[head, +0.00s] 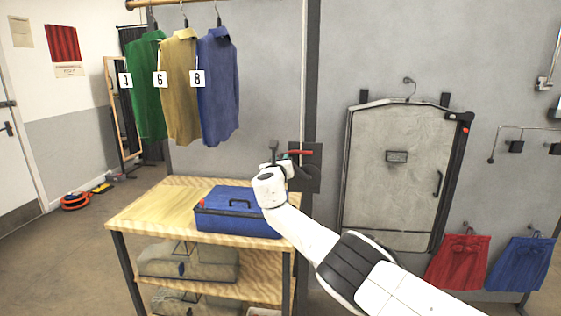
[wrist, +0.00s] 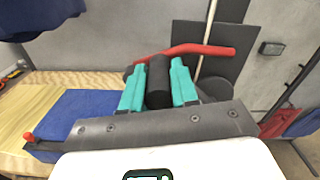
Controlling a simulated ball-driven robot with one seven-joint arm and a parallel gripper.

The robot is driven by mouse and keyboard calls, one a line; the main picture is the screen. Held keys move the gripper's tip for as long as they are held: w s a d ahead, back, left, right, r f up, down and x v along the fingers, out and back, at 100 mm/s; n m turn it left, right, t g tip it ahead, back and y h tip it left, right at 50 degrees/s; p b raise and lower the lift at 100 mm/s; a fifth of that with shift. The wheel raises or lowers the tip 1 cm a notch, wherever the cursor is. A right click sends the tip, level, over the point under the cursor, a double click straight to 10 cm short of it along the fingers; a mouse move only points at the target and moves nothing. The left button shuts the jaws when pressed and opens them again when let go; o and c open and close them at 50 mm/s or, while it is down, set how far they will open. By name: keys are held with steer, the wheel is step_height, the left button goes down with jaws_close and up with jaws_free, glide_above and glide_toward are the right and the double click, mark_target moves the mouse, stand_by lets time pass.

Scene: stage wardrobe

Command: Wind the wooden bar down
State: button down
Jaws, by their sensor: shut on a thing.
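The wooden bar (head: 165,3) runs along the top left of the head view, with its ends only partly shown. A green shirt (head: 148,85), a tan shirt (head: 180,85) and a blue shirt (head: 218,85) hang from it, tagged 4, 6 and 8. A red crank arm (wrist: 205,50) stands in front of a dark wall plate (wrist: 231,70). My gripper (wrist: 158,85) is shut on the crank's black handle (wrist: 159,78), which sits between the teal fingers. In the head view my gripper (head: 284,165) is at the wall plate, partly hiding the crank.
A wooden table (head: 150,208) stands below the shirts. A blue case (head: 238,222) lies on it, close to my gripper. A grey wall door (head: 395,170) is to the right, with red (head: 458,262) and blue (head: 520,263) cloths hanging beside it. Open floor lies at the left.

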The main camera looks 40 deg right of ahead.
steer(key=shift+w, duration=0.1)
steer(key=c, duration=0.9)
jaws_free()
steer(key=shift+o, duration=0.2)
